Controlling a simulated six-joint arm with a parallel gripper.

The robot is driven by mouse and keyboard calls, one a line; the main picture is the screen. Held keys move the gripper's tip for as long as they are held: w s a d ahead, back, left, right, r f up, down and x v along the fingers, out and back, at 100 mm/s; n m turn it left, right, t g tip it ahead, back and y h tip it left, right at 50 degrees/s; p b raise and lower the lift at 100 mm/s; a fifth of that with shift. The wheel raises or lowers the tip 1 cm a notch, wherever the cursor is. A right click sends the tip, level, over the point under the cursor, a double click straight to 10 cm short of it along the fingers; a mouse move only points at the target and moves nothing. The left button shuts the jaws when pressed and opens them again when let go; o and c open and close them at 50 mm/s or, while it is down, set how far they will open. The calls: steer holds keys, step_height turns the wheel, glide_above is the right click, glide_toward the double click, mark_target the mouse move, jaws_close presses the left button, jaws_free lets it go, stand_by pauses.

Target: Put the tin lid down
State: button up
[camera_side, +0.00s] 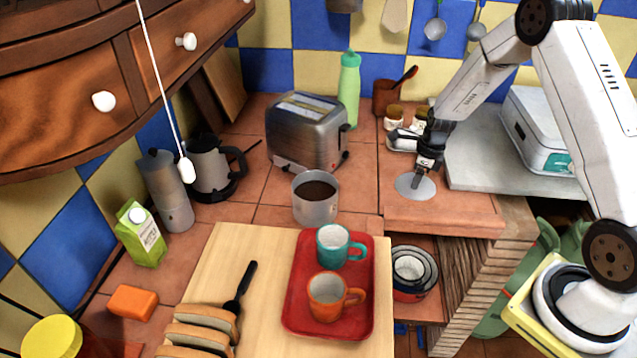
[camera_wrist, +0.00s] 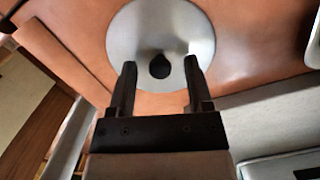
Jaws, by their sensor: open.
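The tin lid (camera_side: 408,188) is a flat round grey metal disc lying on the terracotta tiled counter, to the right of an open tin (camera_side: 315,205) with dark contents. In the wrist view the lid (camera_wrist: 180,25) shows with its dark round knob (camera_wrist: 160,67) between the fingertips. My gripper (camera_side: 418,180) is over the lid; in the wrist view the gripper (camera_wrist: 160,70) has its fingers apart, one on each side of the knob, with a gap visible on both sides. I cannot tell whether the fingertips touch the lid.
A toaster (camera_side: 306,132) stands behind the tin. A red tray (camera_side: 296,300) with a teal mug (camera_side: 332,248) and an orange mug (camera_side: 327,298) is in front. A small white tray (camera_side: 399,143) with pots sits behind my gripper. The counter's front edge is close to the lid.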

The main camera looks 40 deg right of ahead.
mark_target(420, 188)
steer(key=shift+r, duration=0.15)
step_height(420, 188, up, 12)
steer(key=s, duration=0.1)
steer(key=shift+s+d, duration=0.15)
steer(key=shift+d, duration=0.2)
steer(key=shift+a, duration=0.1)
stand_by(0.7)
steer(key=s+a+n, duration=0.4)
steer(key=a+n, duration=0.2)
steer(key=n, duration=0.4)
steer(key=s+a+r+n+t, duration=0.1)
steer(key=s+a+n, duration=0.4)
steer(key=n, duration=0.5)
steer(key=s+a+r+n, duration=0.1)
steer(key=s+a+n, duration=0.3)
steer(key=a+n, duration=0.4)
steer(key=shift+s+a+n+h, duration=0.15)
steer(key=shift+s+n+h, duration=0.15)
steer(key=shift+n, duration=0.9)
